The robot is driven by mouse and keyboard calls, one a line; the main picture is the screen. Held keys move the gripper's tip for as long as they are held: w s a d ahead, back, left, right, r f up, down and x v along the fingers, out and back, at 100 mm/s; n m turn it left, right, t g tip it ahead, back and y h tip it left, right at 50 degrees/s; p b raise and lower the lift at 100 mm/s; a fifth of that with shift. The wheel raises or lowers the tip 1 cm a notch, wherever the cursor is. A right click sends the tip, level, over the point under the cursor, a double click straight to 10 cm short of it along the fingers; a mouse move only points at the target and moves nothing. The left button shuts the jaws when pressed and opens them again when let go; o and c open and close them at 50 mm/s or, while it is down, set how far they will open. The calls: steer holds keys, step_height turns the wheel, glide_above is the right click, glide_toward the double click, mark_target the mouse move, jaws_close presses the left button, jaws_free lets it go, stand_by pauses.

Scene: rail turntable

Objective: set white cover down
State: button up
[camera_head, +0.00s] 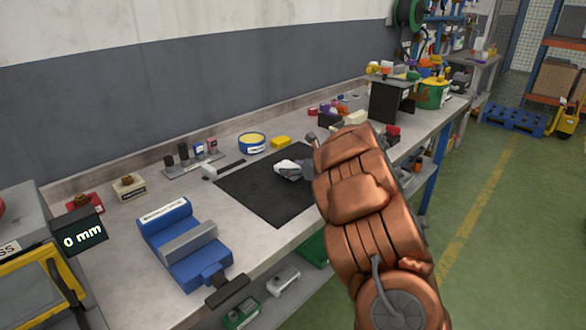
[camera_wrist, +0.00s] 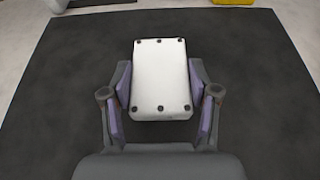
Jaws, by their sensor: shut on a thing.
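The white cover (camera_wrist: 159,78) is a rectangular plate with several dark dots along its two short edges. My gripper (camera_wrist: 160,92) is shut on it, with a purple-lined finger against each long side. In the head view the white cover (camera_head: 287,166) shows as a small pale shape over the black mat (camera_head: 250,187). My gripper (camera_head: 292,172) is there too, partly hidden by my copper-coloured arm. I cannot tell whether the cover touches the mat or is held just above it.
A blue vise (camera_head: 187,245) stands left of the mat on the bench. Behind the mat are a yellow-and-blue round tin (camera_head: 252,143), a yellow block (camera_head: 281,142) and a grey rack (camera_head: 192,165) with small parts. The mat around the cover is bare.

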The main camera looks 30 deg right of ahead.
steer(key=shift+f, duration=0.2)
steer(key=shift+f+b, duration=0.2)
steer(key=shift+b, duration=0.1)
steer(key=o, duration=1.4)
steer(key=shift+r, duration=0.15)
steer(key=shift+r+p, duration=0.15)
steer(key=shift+p, duration=0.25)
steer(key=b+v, duration=0.1)
steer(key=v, duration=0.4)
steer(key=b+v, duration=0.1)
steer(key=v, duration=0.5)
steer(key=shift+s+f, duration=0.1)
steer(key=shift+f, duration=0.1)
steer(key=shift+s+r, duration=0.25)
steer(key=shift+s, duration=0.2)
steer(key=shift+d, duration=0.1)
